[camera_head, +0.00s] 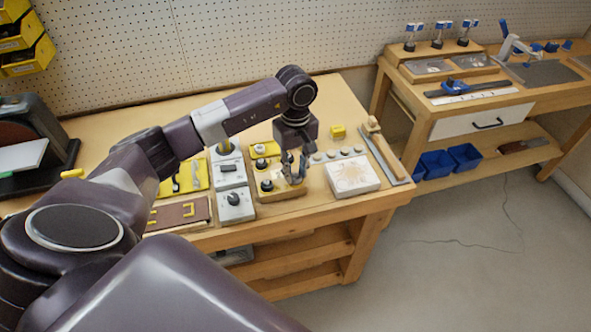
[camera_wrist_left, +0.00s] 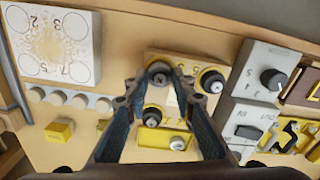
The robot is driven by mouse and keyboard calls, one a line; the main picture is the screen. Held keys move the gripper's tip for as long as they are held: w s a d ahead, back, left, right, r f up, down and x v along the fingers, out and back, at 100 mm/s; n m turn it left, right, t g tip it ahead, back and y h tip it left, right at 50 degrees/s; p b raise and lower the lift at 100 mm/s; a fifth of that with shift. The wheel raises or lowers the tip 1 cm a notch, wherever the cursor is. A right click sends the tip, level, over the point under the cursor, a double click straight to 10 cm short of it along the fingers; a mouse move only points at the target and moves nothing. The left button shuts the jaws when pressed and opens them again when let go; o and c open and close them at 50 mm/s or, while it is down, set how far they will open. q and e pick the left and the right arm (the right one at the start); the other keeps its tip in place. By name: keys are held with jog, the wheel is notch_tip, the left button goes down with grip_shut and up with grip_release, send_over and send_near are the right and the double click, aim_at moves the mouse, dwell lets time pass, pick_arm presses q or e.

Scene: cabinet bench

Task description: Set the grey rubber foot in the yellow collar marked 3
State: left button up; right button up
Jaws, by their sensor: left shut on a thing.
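My left gripper (camera_head: 293,174) reaches down over the right side of a small wooden board (camera_head: 275,194) on the bench. In the left wrist view, its fingers (camera_wrist_left: 159,84) are closed around a grey round piece with a dark centre, which looks like the grey rubber foot (camera_wrist_left: 159,70). I cannot tell whether the foot touches the board or a collar. A dark foot in a yellow collar (camera_wrist_left: 212,80) sits beside the fingers. Another dark foot (camera_wrist_left: 155,118) stands lower, and a pale knob (camera_wrist_left: 178,143) sits by a yellow plate (camera_wrist_left: 153,138). I cannot surely read the collar numbers.
A white box with a printed top (camera_head: 352,178) lies right of the board. White switch boxes (camera_head: 235,205) stand close on its left. A row of grey buttons (camera_head: 338,154) and a yellow block (camera_head: 338,131) lie behind. The bench front edge is near.

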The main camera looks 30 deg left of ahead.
pick_arm(q)
jog(key=shift+f+b, duration=0.4)
dwell(0.3)
jog(key=o, duration=1.2)
jog(key=shift+o, duration=0.2)
jog(key=shift+r, duration=0.1)
jog(key=shift+r+p, duration=1.9)
jog(key=shift+r, duration=1.55)
